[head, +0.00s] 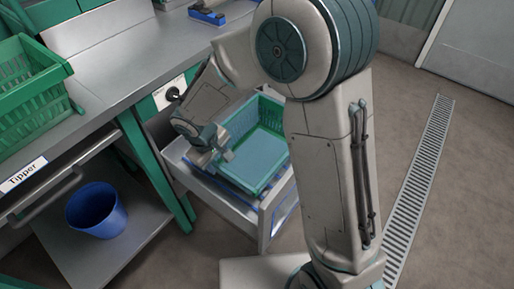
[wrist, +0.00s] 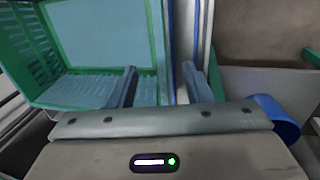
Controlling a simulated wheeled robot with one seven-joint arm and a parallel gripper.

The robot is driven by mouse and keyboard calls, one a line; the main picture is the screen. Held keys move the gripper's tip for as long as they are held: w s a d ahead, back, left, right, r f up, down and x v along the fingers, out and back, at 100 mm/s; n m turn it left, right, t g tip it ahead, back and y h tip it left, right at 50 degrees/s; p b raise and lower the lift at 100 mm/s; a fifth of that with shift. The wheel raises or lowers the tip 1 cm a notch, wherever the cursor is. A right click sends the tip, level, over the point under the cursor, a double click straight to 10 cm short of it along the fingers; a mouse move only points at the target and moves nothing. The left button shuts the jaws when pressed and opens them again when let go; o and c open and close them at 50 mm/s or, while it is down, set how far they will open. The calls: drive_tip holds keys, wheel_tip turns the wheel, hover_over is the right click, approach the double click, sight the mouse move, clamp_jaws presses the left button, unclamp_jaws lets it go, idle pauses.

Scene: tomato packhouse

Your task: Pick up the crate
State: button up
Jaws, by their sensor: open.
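A green slatted crate (head: 262,124) with a flat blue-grey bottom sits in a pale metal frame below the bench level. It also shows in the wrist view (wrist: 60,94), filling the upper left. My gripper (head: 222,155) is at the crate's near left side. In the wrist view my gripper (wrist: 160,85) is open and empty, with one finger over the crate's inside and the other beyond its side wall. I cannot tell whether the fingers touch the wall. My arm hides part of the crate's right side in the head view.
Another green crate (head: 32,97) stands on the grey bench (head: 118,58) at the left, near a "Tipper" label (head: 24,176). A blue bucket (head: 96,209) stands on the lower shelf. A drain grate (head: 420,180) crosses the open floor at right.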

sight(223, 170)
drive_tip(key=x, duration=0.2)
drive_tip(key=shift+f, duration=0.35)
drive_tip(key=x, duration=0.1)
drive_tip(key=b+x, duration=0.1)
drive_tip(key=x, duration=0.1)
drive_tip(key=b+x, duration=0.1)
drive_tip(key=x, duration=0.1)
drive_tip(key=shift+s+d+f, duration=0.15)
drive_tip(key=shift+s+f, duration=0.05)
drive_tip(key=shift+s, duration=0.1)
drive_tip(key=shift+r, duration=0.1)
clamp_jaws()
